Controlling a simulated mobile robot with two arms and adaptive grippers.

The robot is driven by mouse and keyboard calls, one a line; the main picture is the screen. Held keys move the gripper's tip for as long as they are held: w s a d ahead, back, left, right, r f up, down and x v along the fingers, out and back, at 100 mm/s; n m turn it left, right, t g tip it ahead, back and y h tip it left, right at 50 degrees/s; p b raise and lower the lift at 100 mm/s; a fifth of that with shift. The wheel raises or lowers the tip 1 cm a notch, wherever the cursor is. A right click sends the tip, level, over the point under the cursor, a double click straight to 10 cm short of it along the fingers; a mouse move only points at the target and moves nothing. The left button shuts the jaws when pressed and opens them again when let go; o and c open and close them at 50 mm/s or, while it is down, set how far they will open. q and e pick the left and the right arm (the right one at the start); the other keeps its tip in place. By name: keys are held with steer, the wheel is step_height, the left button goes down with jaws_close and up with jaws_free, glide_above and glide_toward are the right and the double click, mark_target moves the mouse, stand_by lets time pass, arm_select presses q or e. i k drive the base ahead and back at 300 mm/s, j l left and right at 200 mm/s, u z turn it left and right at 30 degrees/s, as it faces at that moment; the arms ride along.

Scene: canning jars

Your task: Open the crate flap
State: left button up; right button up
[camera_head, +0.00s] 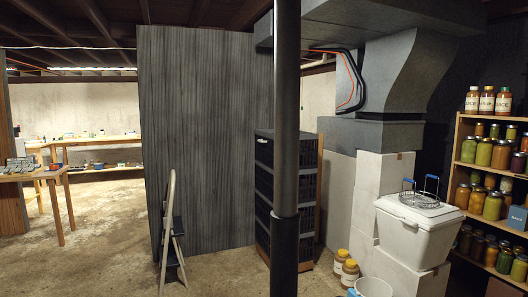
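A dark stack of what look like crates (264,188) stands in a wooden frame behind the grey post, which hides its middle. A small pale mark shows near its top left. I cannot make out which part of it, if any, is a flap, or whether one is open or shut. Neither of my grippers is in view.
A grey post (287,120) stands close in front. A folding step ladder (172,235) leans near the grey panel (200,130). At right are a white cooler (420,230) with a wire jar rack (419,199), and shelves of jars (485,152). Floor (105,245) at left is clear.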

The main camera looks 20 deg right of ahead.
mark_target(265, 146)
steer(key=i+u, duration=0.1)
steer(key=u, duration=0.5)
steer(key=i+j, duration=0.15)
steer(key=i, duration=1.5)
steer(key=i+l+z, duration=0.1)
steer(key=i+z, duration=0.25)
steer(key=i, duration=0.25)
steer(key=i+j+z, duration=0.1)
steer(key=i+z, duration=0.25)
steer(key=i, duration=0.25)
steer(key=i+j+z, duration=0.35)
steer(key=i, duration=0.25)
steer(key=i+l+z, duration=0.25)
steer(key=i+z, duration=0.15)
steer(key=i+l+z, duration=0.1)
steer(key=i+z, duration=0.3)
steer(key=i, duration=0.2)
steer(key=i+z, duration=0.4)
steer(key=i, duration=0.15)
steer(key=i+j+z, duration=0.4)
steer(key=i+l, duration=0.1)
